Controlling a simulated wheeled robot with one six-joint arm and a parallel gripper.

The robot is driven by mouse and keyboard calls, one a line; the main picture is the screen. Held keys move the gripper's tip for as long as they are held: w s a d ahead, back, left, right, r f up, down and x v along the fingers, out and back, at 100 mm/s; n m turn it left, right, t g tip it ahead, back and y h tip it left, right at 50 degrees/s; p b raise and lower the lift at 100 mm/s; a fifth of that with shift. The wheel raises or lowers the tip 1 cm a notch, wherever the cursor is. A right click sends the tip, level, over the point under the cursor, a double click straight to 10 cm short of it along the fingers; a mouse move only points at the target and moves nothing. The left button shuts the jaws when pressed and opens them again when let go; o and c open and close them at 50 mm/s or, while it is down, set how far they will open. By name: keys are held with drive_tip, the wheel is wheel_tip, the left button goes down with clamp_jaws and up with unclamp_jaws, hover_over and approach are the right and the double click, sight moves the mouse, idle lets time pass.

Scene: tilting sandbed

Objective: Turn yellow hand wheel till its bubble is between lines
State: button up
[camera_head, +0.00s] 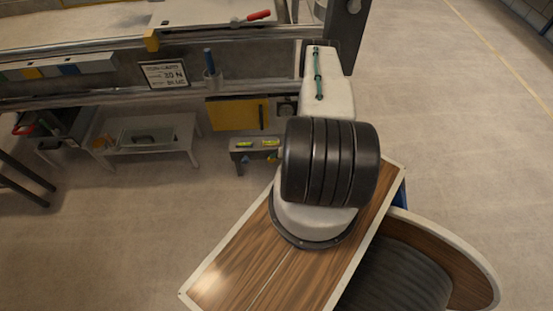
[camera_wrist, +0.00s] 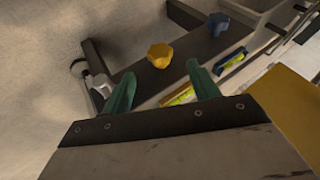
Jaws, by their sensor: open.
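The yellow hand wheel (camera_wrist: 160,56) is a lobed knob on the face of a dark bar in the wrist view. A blue hand wheel (camera_wrist: 218,25) sits further along the same bar. My gripper (camera_wrist: 160,69) has two green fingers, spread apart and empty, with the tips just short of the yellow wheel, one to each side. A yellow-green vial (camera_wrist: 181,95) shows partly between the fingers, and a second vial (camera_wrist: 231,61) lies near the blue wheel. Both vials also show in the head view (camera_head: 245,144). I cannot make out a bubble against lines. My gripper is not visible in the head view.
A yellow panel (camera_head: 237,113) hangs beside the vials, under the bench. A low white table (camera_head: 150,150) stands at left. Floor in front of the vials is clear.

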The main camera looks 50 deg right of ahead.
drive_tip(key=shift+s+r, duration=0.15)
